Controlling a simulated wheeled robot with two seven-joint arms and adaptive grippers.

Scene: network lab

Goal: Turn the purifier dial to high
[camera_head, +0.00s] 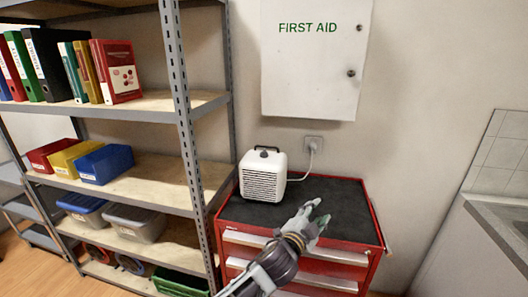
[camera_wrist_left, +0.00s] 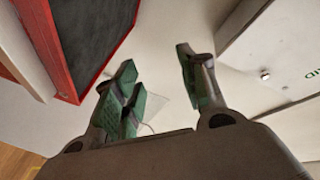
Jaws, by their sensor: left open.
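The purifier (camera_head: 262,176) is a small white box with a slatted front and a dark handle on top. It stands on the left of the black top of a red tool cabinet (camera_head: 340,208). My right gripper is not in view.
A cord runs from the purifier to a wall socket (camera_head: 313,143). A white first aid cabinet (camera_head: 313,75) hangs above. A metal shelf (camera_head: 150,104) with binders and bins stands close on the left. The right of the cabinet top is clear. A sink counter (camera_head: 480,235) is at right.

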